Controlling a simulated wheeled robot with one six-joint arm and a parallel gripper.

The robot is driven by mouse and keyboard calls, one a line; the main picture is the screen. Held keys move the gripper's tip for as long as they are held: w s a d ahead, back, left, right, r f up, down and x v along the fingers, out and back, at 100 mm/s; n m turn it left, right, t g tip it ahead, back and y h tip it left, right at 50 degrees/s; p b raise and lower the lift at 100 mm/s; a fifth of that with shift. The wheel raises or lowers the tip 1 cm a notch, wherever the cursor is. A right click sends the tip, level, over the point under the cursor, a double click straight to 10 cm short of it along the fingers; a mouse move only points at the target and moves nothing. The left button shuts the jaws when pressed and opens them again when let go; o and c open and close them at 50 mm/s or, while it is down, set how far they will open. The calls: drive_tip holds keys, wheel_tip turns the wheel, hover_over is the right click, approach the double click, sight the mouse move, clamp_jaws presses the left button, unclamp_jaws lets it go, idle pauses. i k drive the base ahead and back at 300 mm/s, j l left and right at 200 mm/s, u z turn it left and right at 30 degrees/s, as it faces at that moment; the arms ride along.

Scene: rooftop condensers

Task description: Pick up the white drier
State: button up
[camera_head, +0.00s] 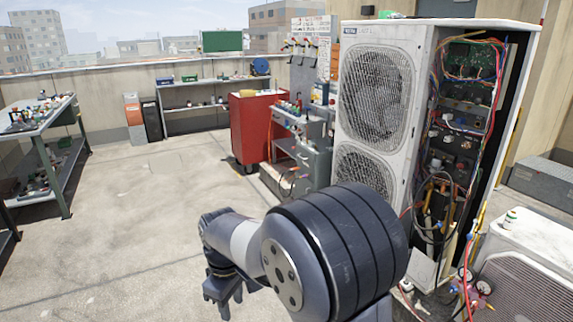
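A small white cylinder (510,218) with a yellowish band stands on top of the low white condenser unit (545,242) at the right edge. It may be the white drier, but it is too small to be sure. My gripper (224,297) hangs at the lower middle left, pointing down over the bare floor, far to the left of that cylinder.
A tall open condenser (376,95) with exposed wiring stands between my arm and the back wall. Gauges with hoses (476,288) sit beside the low unit. A red cabinet (250,125), shelf (190,84) and workbench (40,118) stand farther off. The left floor is clear.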

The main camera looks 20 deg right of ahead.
sight(510, 220)
drive_tip(key=i+l+z, duration=0.1)
drive_tip(key=i+z, duration=0.25)
drive_tip(key=z, duration=0.15)
drive_tip(key=i+z, duration=0.35)
drive_tip(key=z, duration=0.15)
drive_tip(key=i+j+z, duration=0.2)
drive_tip(key=z, duration=0.25)
drive_tip(key=i+l+z, duration=0.2)
drive_tip(key=i+z, duration=0.2)
drive_tip(key=i+l+z, duration=0.1)
drive_tip(key=i+z, duration=0.75)
drive_tip(key=i+j+z, duration=0.2)
drive_tip(key=i+z, duration=0.25)
drive_tip(key=k, duration=0.1)
